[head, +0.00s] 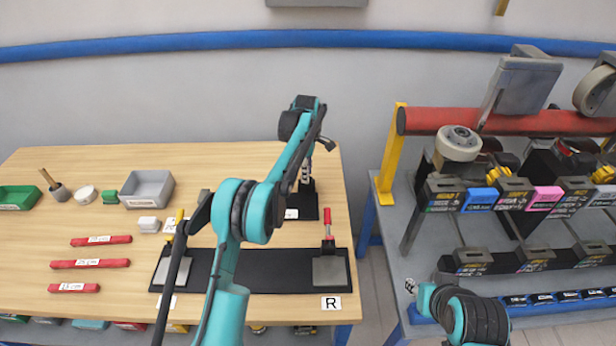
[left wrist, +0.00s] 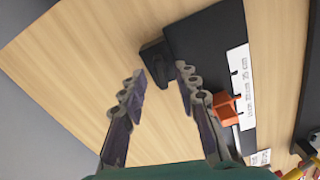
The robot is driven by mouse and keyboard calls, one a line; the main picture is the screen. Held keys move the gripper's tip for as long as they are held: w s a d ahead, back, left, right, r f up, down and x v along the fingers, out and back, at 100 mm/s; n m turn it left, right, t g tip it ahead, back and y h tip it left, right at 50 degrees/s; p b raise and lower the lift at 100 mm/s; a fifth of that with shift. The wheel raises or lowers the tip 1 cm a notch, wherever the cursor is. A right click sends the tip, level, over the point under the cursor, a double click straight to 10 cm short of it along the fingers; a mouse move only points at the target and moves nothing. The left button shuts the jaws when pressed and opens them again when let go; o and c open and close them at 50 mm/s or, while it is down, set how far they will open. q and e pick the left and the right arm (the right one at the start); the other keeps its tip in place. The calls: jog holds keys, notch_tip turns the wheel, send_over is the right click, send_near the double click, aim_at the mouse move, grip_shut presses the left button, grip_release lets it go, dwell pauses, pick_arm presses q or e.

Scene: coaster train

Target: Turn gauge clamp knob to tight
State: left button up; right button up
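The gauge is a black base (head: 310,203) with a white label (head: 291,213) near the wooden table's back right edge. In the left wrist view the black plate (left wrist: 205,45) carries a white marked strip (left wrist: 239,90) and an orange clamp knob (left wrist: 225,109). My left gripper (head: 306,172) is above the gauge. In the left wrist view its fingers (left wrist: 160,85) are apart with nothing between them. The knob is just outside the right-hand finger, partly covered by it; contact cannot be told. My right arm is at the lower right; its gripper (head: 410,285) is too small to read.
A long black fixture (head: 262,272) with grey pads and a red-handled clamp (head: 328,225) lies in front. Red bars (head: 90,263), a grey bin (head: 147,188) and a green tray (head: 18,197) are at left. A rack with a red rail (head: 500,122) stands right.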

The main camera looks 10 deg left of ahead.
pick_arm(q)
jog(key=shift+f, duration=0.6)
jog(key=shift+c, duration=0.4)
grip_shut()
